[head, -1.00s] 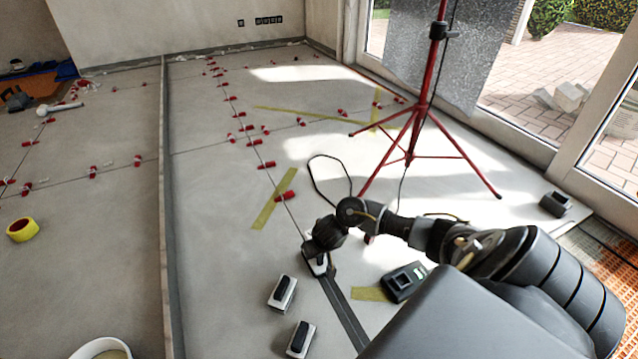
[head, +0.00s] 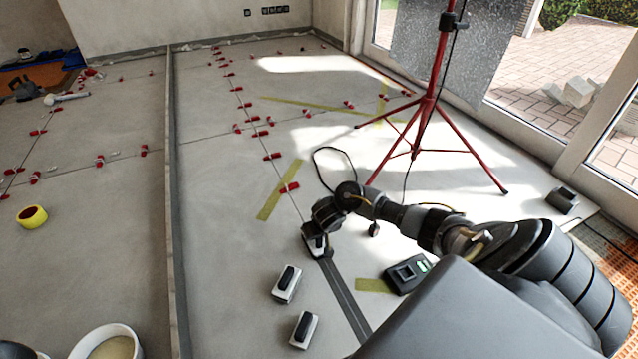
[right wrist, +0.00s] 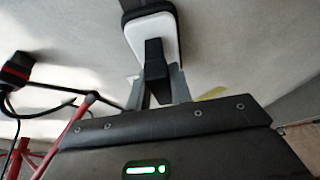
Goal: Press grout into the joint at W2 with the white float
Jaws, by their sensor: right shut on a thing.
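My right gripper (head: 318,236) is shut on a white float (head: 311,248) with a black handle. The float also shows at the top of the right wrist view (right wrist: 153,40), with the fingers at its handle. It is low at the floor, on the line of the joint; I cannot tell whether it touches. A wide dark-grey strip (head: 346,302) runs from the float towards me. A thin joint line (head: 265,158) continues beyond it. No W2 label is readable. My left gripper is not in view.
Two more white-and-black floats (head: 287,284) (head: 305,330) lie left of the strip. A black device (head: 406,273) lies to its right. A red tripod (head: 424,115) stands behind. A white bucket (head: 80,350) is at lower left. Red clips (head: 272,156) line the joints.

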